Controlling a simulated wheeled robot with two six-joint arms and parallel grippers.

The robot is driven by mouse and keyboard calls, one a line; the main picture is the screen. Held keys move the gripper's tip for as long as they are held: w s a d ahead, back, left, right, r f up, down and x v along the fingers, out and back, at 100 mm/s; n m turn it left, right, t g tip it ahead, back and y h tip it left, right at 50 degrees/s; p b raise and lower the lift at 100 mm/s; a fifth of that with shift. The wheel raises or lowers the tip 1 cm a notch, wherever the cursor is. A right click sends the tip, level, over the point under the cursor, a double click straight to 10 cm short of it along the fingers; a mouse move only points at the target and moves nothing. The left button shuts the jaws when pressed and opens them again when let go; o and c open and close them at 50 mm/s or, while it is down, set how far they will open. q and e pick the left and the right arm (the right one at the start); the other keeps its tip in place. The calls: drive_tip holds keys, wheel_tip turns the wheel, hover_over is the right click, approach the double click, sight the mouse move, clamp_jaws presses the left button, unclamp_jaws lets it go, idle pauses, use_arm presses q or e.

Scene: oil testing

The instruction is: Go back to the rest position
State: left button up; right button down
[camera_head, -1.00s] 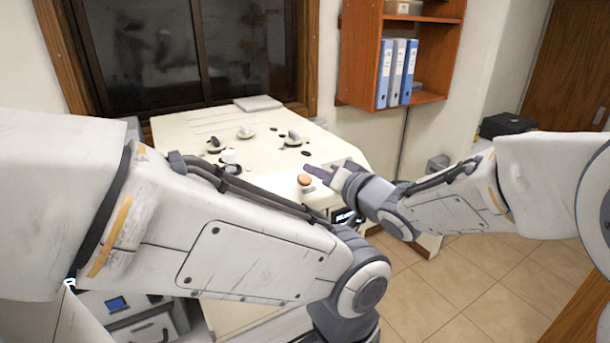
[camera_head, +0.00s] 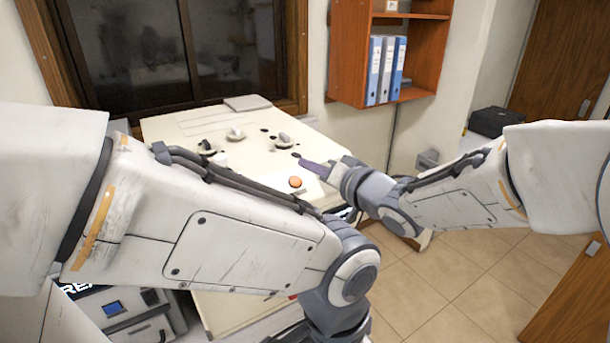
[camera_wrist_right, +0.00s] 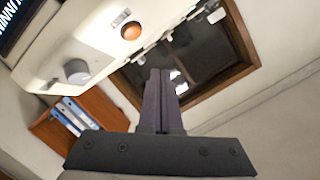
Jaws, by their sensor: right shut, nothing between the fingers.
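My right gripper (camera_head: 308,167) reaches in from the right over the front right part of the cream-coloured machine (camera_head: 190,126). In the right wrist view its two dark fingers (camera_wrist_right: 158,75) lie together with nothing between them. In the head view the gripper is near an orange round button (camera_head: 295,182) on the machine. The button also shows in the right wrist view (camera_wrist_right: 131,31), apart from the fingers. My left arm crosses the lower left of the head view, and its gripper is out of the picture.
Several small knobs or fittings stand on the machine top, one at the right (camera_head: 284,139). A wall shelf (camera_head: 420,60) holds blue and white binders (camera_head: 386,70). A grey device (camera_head: 140,318) is at lower left. Tiled floor (camera_head: 450,285) is open at right.

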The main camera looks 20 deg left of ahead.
drive_tip(key=s+d+f+g+h+b, duration=0.2)
drive_tip(key=s+d+f+h+b, duration=0.45)
drive_tip(key=d+f, duration=0.7)
drive_tip(key=s+d+f+n+g+h, duration=0.2)
drive_tip(key=s+d+f, duration=0.3)
drive_tip(key=s, duration=0.5)
drive_tip(key=s+d+f+n+g+h+b, duration=0.1)
drive_tip(key=s+d+f+n+g+h, duration=0.1)
drive_tip(key=s, duration=0.9)
drive_tip(key=d+f+g+h, duration=0.1)
drive_tip(key=d+f+g, duration=0.1)
drive_tip(key=d+g, duration=0.1)
drive_tip(key=shift+s+f+n+h+b, duration=0.15)
drive_tip(key=shift+f+n+h+b, duration=0.15)
drive_tip(key=shift+f+h, duration=0.05)
